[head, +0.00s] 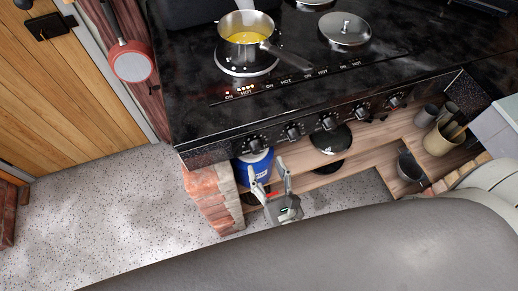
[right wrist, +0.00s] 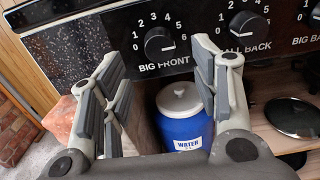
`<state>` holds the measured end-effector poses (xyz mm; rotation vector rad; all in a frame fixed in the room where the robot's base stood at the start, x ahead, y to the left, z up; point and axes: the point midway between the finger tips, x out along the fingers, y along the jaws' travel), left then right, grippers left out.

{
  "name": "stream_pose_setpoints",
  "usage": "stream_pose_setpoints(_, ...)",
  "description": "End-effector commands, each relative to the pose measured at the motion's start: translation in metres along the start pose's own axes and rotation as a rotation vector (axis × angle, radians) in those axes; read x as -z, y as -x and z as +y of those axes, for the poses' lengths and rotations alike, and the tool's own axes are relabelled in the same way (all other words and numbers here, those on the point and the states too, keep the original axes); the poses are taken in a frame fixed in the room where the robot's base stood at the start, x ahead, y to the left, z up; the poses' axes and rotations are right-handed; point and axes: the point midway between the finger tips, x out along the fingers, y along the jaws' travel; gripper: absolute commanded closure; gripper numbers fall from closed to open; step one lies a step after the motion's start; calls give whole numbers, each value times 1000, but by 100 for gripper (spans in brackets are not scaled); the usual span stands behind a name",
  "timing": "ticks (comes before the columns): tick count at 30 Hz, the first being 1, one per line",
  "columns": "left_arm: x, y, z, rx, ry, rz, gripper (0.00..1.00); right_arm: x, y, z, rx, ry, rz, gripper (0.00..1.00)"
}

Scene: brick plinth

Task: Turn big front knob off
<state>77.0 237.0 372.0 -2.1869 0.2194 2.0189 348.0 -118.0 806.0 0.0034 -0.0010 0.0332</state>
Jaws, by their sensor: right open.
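The big front knob (right wrist: 158,43) is black, with numbers around it and the label "BIG FRONT" below. In the head view it is the leftmost knob (head: 254,145) on the stove's front. My right gripper (head: 266,166) is open and empty, below and in front of this knob. In the right wrist view the open fingers (right wrist: 158,66) stand to either side of the knob's position, apart from it. My left gripper is not in view.
A pot (head: 247,30) with yellow contents stands on the front left burner. A blue water container (right wrist: 184,115) stands below on the wooden shelf, beside a brick plinth (head: 210,195).

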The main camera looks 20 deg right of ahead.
Motion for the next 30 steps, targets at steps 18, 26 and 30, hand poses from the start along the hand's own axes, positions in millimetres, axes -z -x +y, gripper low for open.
stream_pose_setpoints(18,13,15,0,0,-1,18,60,0,-56,0,-1,3,0,44)
stream_pose_setpoints(26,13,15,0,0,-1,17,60,0,-55,0,-1,3,0,63)
stream_pose_setpoints(30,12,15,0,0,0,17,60,0,-55,0,-1,3,0,81)
